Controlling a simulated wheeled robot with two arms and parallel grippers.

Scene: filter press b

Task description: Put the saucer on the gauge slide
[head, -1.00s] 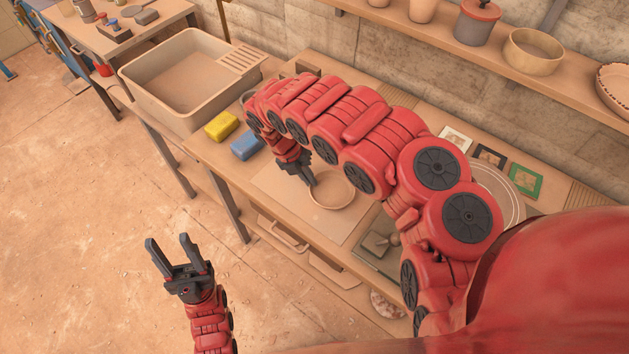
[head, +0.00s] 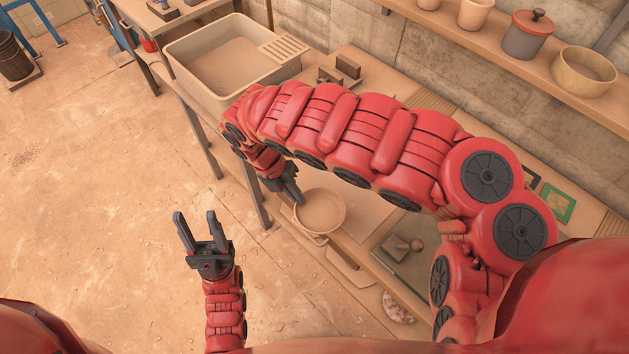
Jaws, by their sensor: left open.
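The saucer (head: 321,212) is a shallow round tan dish, seen in the head view near the front edge of the workbench. My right gripper (head: 295,196) is at its left rim and appears shut on it, with one dark finger over the inside. The saucer hangs over the bench's front edge, above the lower shelf. My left gripper (head: 197,230) is open and empty, over the floor in front of the bench. I cannot make out the gauge slide for certain. My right arm hides much of the bench top.
A tan sink basin (head: 225,62) stands at the bench's left end. Dark blocks (head: 341,71) are behind the arm. A green-framed tile (head: 556,203) lies to the right. A wall shelf holds a lidded jar (head: 528,36) and a bowl (head: 584,71). The floor (head: 90,190) is open.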

